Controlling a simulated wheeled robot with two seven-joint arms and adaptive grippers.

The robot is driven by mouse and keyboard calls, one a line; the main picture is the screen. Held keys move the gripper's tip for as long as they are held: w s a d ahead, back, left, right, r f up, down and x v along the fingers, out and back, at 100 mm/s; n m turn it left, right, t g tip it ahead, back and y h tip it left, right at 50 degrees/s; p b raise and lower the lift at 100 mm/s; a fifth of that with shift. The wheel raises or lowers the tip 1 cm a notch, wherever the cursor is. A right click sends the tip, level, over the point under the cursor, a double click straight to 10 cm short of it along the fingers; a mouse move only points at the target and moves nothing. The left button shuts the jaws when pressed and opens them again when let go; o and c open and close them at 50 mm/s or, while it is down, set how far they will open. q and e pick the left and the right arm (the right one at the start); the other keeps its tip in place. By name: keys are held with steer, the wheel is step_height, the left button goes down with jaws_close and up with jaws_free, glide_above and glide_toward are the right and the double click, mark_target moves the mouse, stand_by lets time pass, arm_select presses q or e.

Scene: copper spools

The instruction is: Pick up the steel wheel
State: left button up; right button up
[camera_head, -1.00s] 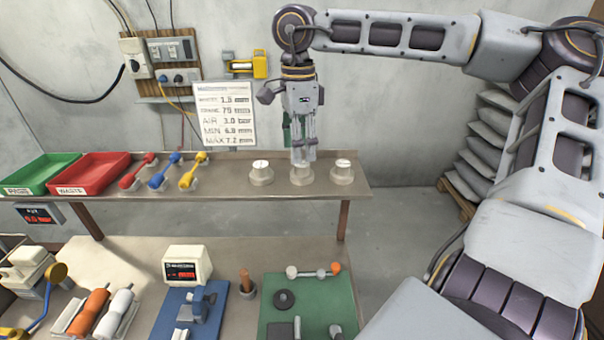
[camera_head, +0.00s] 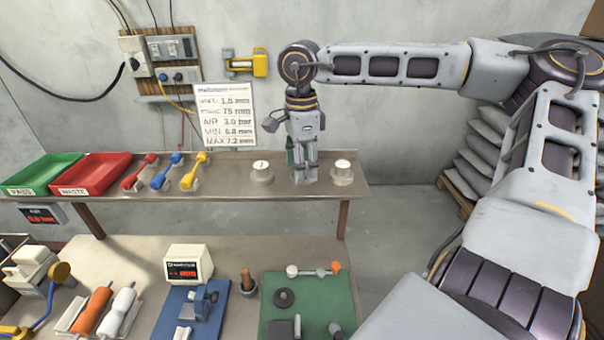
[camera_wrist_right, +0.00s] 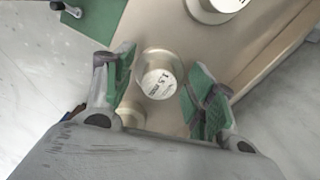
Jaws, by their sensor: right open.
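The steel wheel (camera_wrist_right: 158,82), a round pale metal piece with a white top reading 1.5 mm, sits upright between the two fingers of my right gripper (camera_wrist_right: 161,92) in the right wrist view. The fingers have green pads and stand apart on either side, with gaps to the wheel. In the head view my right gripper (camera_head: 305,178) is down at the metal shelf, in the middle of a row of similar round pieces, and hides the middle one. My left gripper is not in view.
Similar pieces stand left (camera_head: 262,175) and right (camera_head: 342,175) of my gripper on the shelf (camera_head: 225,182). Further left are colored-handled tools (camera_head: 160,177), a red tray (camera_head: 90,178) and a green tray (camera_head: 35,180). The lower bench holds a green mat (camera_head: 315,293).

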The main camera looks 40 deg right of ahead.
steer(key=c, duration=1.2)
steer(key=shift+r, duration=0.1)
step_height(320, 180, up, 10)
steer(key=shift+b, duration=0.45)
stand_by(0.4)
stand_by(0.5)
